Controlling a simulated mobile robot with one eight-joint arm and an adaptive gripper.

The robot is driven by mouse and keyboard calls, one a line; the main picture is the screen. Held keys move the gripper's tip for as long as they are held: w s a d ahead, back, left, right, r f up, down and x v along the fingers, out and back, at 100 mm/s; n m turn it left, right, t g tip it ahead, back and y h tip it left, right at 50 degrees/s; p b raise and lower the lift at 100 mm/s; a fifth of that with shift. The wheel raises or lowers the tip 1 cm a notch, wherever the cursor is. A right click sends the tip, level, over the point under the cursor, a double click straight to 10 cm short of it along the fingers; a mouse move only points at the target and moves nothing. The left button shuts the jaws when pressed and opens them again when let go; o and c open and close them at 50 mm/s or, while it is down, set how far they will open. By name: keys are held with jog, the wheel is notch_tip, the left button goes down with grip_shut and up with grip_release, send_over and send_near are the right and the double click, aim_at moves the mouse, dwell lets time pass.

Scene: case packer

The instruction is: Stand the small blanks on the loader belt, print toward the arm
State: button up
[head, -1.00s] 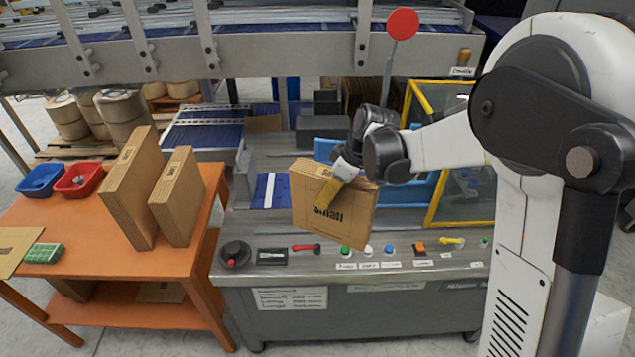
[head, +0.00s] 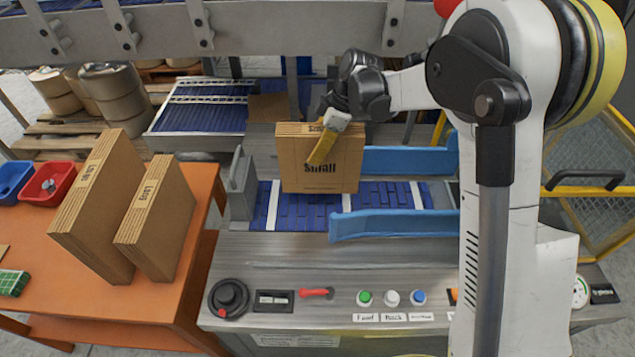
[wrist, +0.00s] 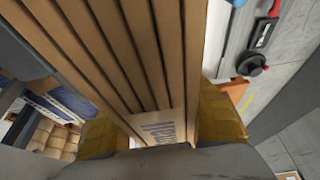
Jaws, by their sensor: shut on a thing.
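My gripper (head: 326,140) has yellow fingers and is shut on a bundle of brown cardboard blanks marked "Small" (head: 335,177). The bundle is upright, with its printed face toward the head camera. It is over or on the blue loader belt (head: 300,213); I cannot tell whether its lower edge touches. In the wrist view the fingers flank the bundle (wrist: 135,60), whose several layers and printed edge fill the middle. Two taller cardboard bundles, one reading "Large" (head: 155,215) and one beside it (head: 97,205), stand on the orange table.
Blue guide rails (head: 395,224) run along the belt's right part. A grey upright plate (head: 242,180) stands at its left end. Control buttons (head: 391,298) and a black knob (head: 229,297) line the front panel. Red (head: 48,183) and blue bins sit on the orange table (head: 185,290).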

aim_at(315, 172)
notch_tip(315, 172, down, 8)
jog(key=b, duration=0.2)
jog(key=shift+s+f+b, duration=0.1)
jog(key=shift+b, duration=0.2)
jog(key=shift+f, duration=0.25)
jog(key=o, duration=1.4)
jog(key=shift+r, duration=0.1)
jog(key=shift+c, duration=0.2)
